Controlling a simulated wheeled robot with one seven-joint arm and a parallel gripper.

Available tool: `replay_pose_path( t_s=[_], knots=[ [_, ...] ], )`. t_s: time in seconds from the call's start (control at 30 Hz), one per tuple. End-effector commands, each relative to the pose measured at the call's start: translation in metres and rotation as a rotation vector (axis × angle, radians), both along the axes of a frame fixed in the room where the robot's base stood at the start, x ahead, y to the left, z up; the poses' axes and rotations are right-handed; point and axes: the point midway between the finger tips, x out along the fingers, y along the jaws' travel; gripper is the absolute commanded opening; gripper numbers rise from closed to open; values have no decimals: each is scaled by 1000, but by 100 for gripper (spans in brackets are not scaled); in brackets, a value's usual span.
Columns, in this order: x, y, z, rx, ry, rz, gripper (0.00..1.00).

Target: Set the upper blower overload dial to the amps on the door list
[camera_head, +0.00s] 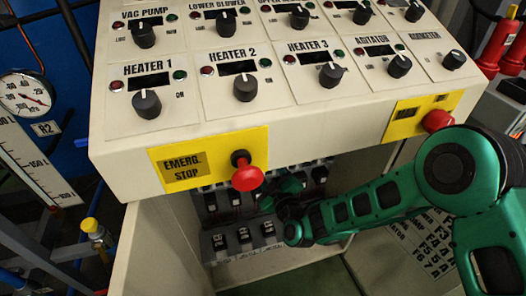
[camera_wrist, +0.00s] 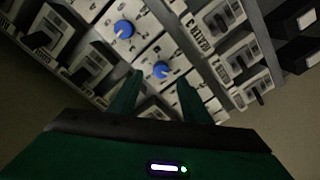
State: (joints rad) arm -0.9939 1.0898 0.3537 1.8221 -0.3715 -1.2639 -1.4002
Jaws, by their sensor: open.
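Two blue overload dials show in the wrist view, one farther up and left (camera_wrist: 124,29) and one nearer my fingers (camera_wrist: 161,69). I cannot tell which is the upper blower's. My gripper (camera_wrist: 160,80) is open, its green fingertips either side of the nearer dial in the picture; contact is not clear. In the head view my green arm reaches into the open cabinet under the console, where the dials are hidden. The door list (camera_head: 432,250) is on the pale panel at lower right, partly covered by my arm, its amps unreadable.
The sloped console (camera_head: 215,120) overhangs the cabinet, with a red emergency stop knob (camera_head: 246,178) jutting above the opening. Another red knob (camera_head: 437,121) is close to my arm. Breakers (camera_wrist: 90,65) and a contactor row (camera_wrist: 225,50) flank the dials.

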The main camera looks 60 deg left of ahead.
Motion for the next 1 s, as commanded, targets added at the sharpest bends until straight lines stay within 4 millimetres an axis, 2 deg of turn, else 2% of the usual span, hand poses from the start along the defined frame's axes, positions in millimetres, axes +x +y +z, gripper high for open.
replay_pose_path(
  t_s=[0.1,0.3,0.5,0.77,0.8,0.97,1.0],
  knots=[
    [6,22,0,3,1,-1,44],
    [12,49,0,0,0,1,44],
    [16,60,0,-1,-1,2,44],
    [16,61,0,-1,-1,2,44],
    [16,61,0,-1,-1,2,41],
    [16,61,0,-1,-1,2,3],
    [16,61,0,-1,-1,2,2]
  ],
)
